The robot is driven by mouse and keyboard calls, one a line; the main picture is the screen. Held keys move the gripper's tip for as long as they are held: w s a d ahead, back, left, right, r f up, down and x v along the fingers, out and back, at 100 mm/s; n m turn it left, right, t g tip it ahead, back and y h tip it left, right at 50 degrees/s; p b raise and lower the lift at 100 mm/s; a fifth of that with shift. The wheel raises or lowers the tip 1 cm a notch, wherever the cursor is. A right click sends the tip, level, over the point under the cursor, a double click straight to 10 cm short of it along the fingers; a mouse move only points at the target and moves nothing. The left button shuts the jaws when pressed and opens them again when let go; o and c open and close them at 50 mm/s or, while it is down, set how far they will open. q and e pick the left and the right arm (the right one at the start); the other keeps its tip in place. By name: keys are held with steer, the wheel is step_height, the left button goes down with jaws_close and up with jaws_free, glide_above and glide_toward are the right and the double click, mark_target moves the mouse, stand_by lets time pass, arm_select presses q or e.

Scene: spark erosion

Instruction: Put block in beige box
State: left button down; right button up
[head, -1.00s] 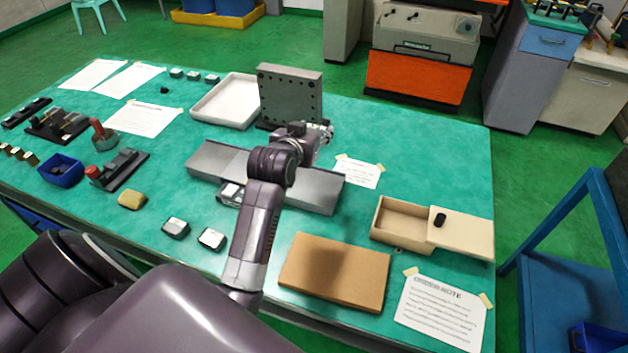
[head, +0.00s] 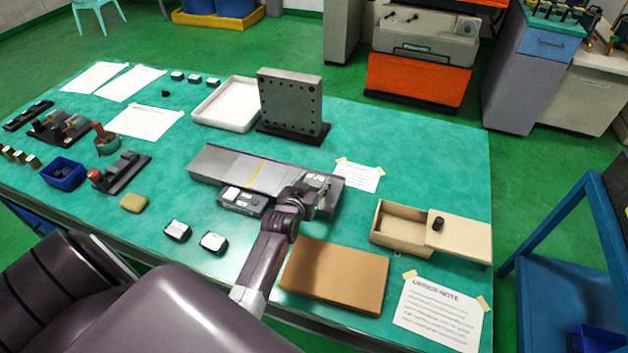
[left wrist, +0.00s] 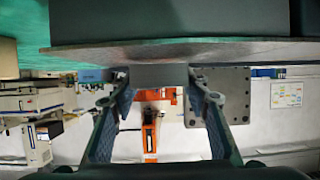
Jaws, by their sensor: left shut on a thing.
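The beige box (head: 398,245) stands at the right of the table in the head view. Its lid (head: 462,240), with a black knob (head: 437,224), is slid partly to the right, leaving the left part open. My left gripper (head: 318,187) is over the right end of the long grey metal piece, left of the box. In the left wrist view, my left gripper (left wrist: 158,92) is shut on a grey block (left wrist: 158,76) between its fingertips. In the head view the held block is hard to make out. My right gripper is out of view.
A brown board (head: 335,275) lies in front of the gripper. A grey metal piece (head: 225,165) lies behind it, with an upright drilled plate (head: 290,105) further back. A note (head: 440,315) lies before the box. Small blocks (head: 213,242) sit front left.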

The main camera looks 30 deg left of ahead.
arm_select(q)
steer(key=shift+f, duration=0.1)
stand_by(0.3)
steer(key=c, duration=1.1)
jaws_free()
steer(key=shift+f, duration=0.15)
